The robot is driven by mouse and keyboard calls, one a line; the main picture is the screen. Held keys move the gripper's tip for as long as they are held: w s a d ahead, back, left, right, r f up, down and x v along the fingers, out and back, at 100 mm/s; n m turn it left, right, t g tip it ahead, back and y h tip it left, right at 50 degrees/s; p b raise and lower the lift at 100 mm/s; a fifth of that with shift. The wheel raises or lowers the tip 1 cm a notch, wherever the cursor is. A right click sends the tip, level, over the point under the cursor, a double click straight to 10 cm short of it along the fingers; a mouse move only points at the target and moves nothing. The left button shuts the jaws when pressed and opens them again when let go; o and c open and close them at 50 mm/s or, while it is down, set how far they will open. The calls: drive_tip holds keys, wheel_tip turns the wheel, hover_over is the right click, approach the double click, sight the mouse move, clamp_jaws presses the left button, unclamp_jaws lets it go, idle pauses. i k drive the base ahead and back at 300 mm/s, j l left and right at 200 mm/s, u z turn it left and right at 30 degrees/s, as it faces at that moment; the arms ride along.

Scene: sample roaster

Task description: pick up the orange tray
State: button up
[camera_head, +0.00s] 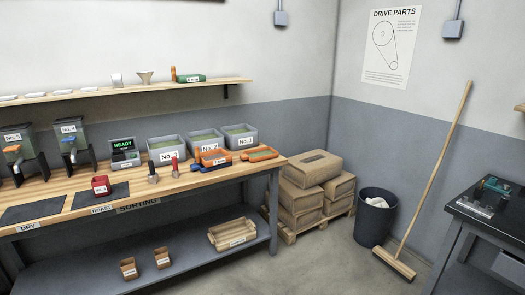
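A shallow orange tray (263,158) lies on the wooden bench top near its right end. My gripper is not in view.
Grey bins (167,147) stand behind on the wooden bench (130,182), with a red cup (101,186) and small tools nearby. Floor ahead looks clear.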

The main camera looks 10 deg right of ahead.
sight(264, 153)
drive_tip(key=i+j+z, duration=0.2)
drive_tip(key=i+j, duration=0.4)
drive_tip(key=i, duration=0.55)
drive_tip(key=i+j+z, duration=0.2)
drive_tip(key=i+j, duration=0.55)
drive_tip(key=i, duration=0.3)
drive_tip(key=i+j+z, duration=0.2)
drive_tip(key=i+j, duration=0.75)
drive_tip(key=i, duration=0.05)
